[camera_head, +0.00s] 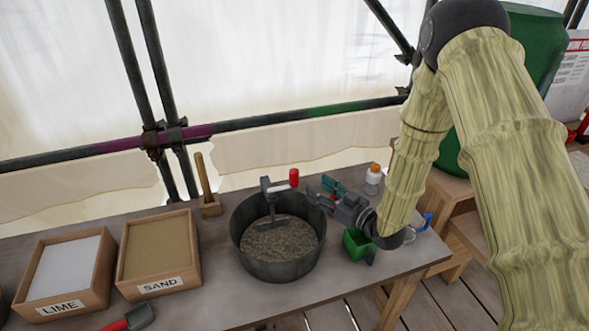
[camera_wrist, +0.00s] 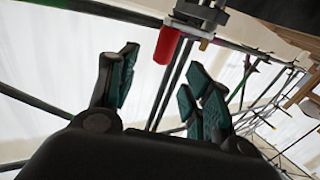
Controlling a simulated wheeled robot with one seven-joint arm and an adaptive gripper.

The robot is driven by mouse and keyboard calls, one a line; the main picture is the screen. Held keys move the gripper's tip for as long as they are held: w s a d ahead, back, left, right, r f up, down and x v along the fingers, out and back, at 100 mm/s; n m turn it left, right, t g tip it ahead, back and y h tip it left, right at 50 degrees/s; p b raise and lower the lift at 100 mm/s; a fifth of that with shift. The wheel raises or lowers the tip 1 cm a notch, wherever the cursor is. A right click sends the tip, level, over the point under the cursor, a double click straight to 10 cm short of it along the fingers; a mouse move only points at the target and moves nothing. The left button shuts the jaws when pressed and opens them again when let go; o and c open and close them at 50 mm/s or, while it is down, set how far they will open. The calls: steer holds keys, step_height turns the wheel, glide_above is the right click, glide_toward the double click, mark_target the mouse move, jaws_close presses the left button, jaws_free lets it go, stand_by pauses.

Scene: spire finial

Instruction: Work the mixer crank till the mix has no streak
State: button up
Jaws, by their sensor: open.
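The mixer tub (camera_head: 276,268) is a dark round pan on the bench, holding a grey-brown mix (camera_head: 280,238). Its surface looks mottled, and I cannot tell whether streaks are in it. A dark crank and paddle (camera_head: 268,195) stand over the tub, with a red handle (camera_head: 293,177) at the crank's end. My gripper (camera_head: 325,188) is just right of the red handle, open and apart from it. In the wrist view the red handle (camera_wrist: 167,45) shows beyond the open fingers of my gripper (camera_wrist: 160,90), near the top of the picture.
Boxes of lime (camera_head: 105,275) and sand (camera_head: 194,255) stand left of the tub. A green cup (camera_head: 357,245) and a white bottle (camera_head: 373,178) are near my wrist. Scaffold poles (camera_head: 250,124) run behind the bench.

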mark_target(298, 176)
steer(key=p+x, duration=0.3)
steer(key=x, duration=0.6)
steer(key=shift+s+a+r, duration=0.15)
steer(key=shift+s+a, duration=0.05)
steer(key=shift+x, duration=0.75)
jaws_close()
